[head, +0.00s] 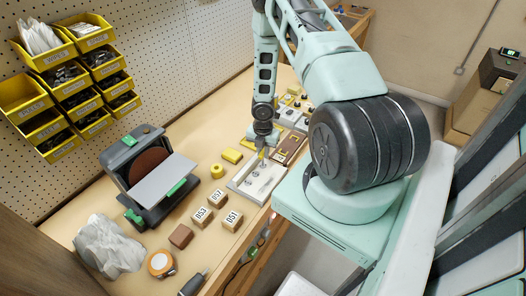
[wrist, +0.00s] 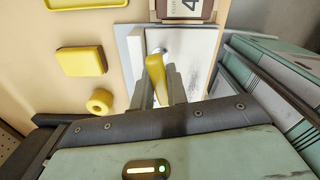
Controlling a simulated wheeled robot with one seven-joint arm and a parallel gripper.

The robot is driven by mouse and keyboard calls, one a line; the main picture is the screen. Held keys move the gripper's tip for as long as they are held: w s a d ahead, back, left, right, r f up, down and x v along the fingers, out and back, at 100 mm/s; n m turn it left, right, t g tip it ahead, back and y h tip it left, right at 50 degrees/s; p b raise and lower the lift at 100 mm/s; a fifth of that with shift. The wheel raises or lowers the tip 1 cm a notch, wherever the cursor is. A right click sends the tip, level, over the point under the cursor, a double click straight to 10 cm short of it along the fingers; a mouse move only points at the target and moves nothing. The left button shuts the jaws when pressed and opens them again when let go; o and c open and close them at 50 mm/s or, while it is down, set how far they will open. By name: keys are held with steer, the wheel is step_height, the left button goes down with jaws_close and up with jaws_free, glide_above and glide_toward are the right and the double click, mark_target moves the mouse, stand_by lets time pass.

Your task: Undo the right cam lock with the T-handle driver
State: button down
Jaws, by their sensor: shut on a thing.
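My gripper (head: 262,150) points down over the pale panel (head: 236,183) on the bench. It is shut on the yellow T-handle driver (head: 262,154), whose handle (wrist: 155,78) shows between the fingers in the wrist view. The driver's lower end is hidden in the wrist view, so I cannot tell whether it is seated in a lock. The panel (wrist: 202,48) also shows behind the fingers there. Small round fittings show on its top in the head view, too small to tell the right cam lock's state.
A yellow block (wrist: 82,60) and yellow ring (wrist: 100,102) lie left of the panel in the wrist view. Several numbered wooden blocks (head: 232,220) stand in front of it. A disc sander (head: 150,170) stands to the left. Other fixtures sit farther back along the bench.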

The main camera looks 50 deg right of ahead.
steer(key=n+p, duration=0.2)
steer(key=n, duration=0.2)
steer(key=shift+r, duration=0.1)
steer(key=shift+n, duration=0.3)
stand_by(0.4)
steer(key=shift+n, duration=0.5)
steer(key=n, duration=0.2)
steer(key=shift+f+n+b, duration=0.3)
steer(key=shift+n, duration=0.1)
steer(key=shift+r+n, duration=0.1)
steer(key=shift+n, duration=0.4)
steer(key=shift+a+r, duration=0.1)
steer(key=shift+b, duration=0.45)
